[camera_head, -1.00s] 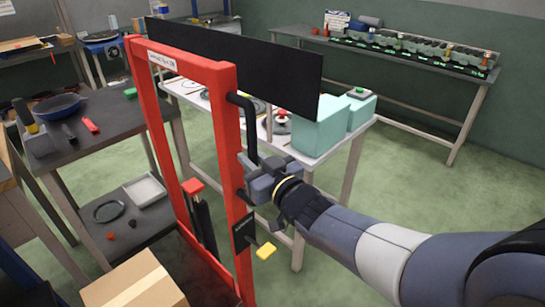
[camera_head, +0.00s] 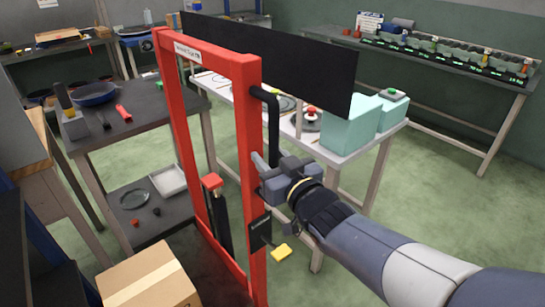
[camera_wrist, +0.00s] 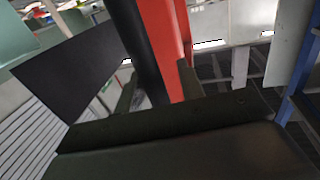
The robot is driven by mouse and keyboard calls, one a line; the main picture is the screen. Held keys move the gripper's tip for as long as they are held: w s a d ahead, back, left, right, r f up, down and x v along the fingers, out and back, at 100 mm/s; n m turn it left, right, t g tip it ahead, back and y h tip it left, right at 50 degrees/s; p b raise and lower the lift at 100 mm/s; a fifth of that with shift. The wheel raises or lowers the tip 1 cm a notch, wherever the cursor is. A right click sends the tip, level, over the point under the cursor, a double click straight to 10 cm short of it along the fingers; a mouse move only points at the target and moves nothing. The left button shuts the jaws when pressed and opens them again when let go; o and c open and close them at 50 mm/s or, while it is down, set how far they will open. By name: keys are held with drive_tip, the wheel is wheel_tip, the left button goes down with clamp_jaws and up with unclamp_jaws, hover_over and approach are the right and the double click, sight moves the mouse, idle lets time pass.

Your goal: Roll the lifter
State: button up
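The lifter is a tall red frame (camera_head: 250,140) with a white label on its top bar and a wide black panel (camera_head: 300,65) behind. A black tube handle (camera_head: 272,125) runs down its right post, and shows large in the wrist view (camera_wrist: 138,45). My gripper (camera_head: 264,172) is at the handle's lower end, close to the right post. In the wrist view my fingers (camera_wrist: 157,88) stand apart on either side of the handle, with a strip of red visible between handle and right finger. Whether the left finger touches it is unclear.
A cardboard box (camera_head: 150,278) stands near the lifter's front left. A dark table (camera_head: 160,120) with a blue pan is left. A white table (camera_head: 345,155) with teal blocks stands close behind. Green floor (camera_head: 440,200) is open at right.

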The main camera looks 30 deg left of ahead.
drive_tip(key=shift+s+d, duration=0.25)
drive_tip(key=shift+d, duration=0.3)
drive_tip(key=v, duration=0.9)
drive_tip(key=shift+s+d+p, duration=0.2)
drive_tip(key=shift+p, duration=0.2)
drive_tip(key=x, duration=1.1)
drive_tip(key=shift+d+b, duration=0.1)
drive_tip(key=shift+b, duration=0.3)
drive_tip(key=shift+w+d, duration=0.1)
drive_tip(key=shift+w, duration=0.05)
